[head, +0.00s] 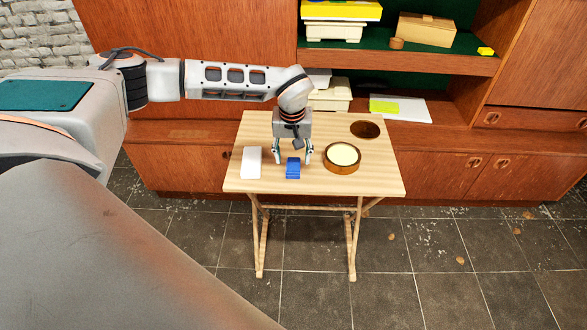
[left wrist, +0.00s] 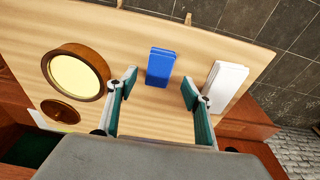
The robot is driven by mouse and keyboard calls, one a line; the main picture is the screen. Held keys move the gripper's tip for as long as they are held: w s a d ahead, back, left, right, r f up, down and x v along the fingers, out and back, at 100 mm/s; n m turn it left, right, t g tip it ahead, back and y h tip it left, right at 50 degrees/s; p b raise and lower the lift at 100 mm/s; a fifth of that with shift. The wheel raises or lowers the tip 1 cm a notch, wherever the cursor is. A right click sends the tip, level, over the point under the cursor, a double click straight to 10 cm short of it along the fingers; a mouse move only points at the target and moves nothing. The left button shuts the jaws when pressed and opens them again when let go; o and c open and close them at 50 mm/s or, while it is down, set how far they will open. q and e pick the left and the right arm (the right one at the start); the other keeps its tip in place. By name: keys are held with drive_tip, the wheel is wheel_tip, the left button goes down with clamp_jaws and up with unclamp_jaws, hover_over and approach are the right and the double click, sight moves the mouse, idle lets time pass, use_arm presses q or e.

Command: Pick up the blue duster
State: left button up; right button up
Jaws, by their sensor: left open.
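The blue duster (head: 293,169) lies on the small wooden table, near its front edge. In the left wrist view the blue duster (left wrist: 160,67) lies just beyond and between the open fingertips. My left gripper (head: 292,158) points down above the table, open and empty, just behind the duster in the head view. Its two fingers also show in the left wrist view (left wrist: 158,85), apart from the duster. My right gripper is not in view.
A white block (head: 251,162) lies left of the duster, and a round wooden dish with a pale inside (head: 342,157) lies right. A dark round item (head: 365,129) is at the back right of the table (head: 375,183). A teak wall unit (head: 440,150) stands behind.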

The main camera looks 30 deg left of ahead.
sight(293, 164)
use_arm(q)
wheel_tip(293, 164, down, 4)
drive_tip(key=shift+w+f+b, duration=0.15)
drive_tip(key=shift+b, duration=0.15)
drive_tip(key=c, duration=1.1)
drive_tip(key=shift+r+p, duration=1.25)
drive_tip(key=shift+r, duration=8.85)
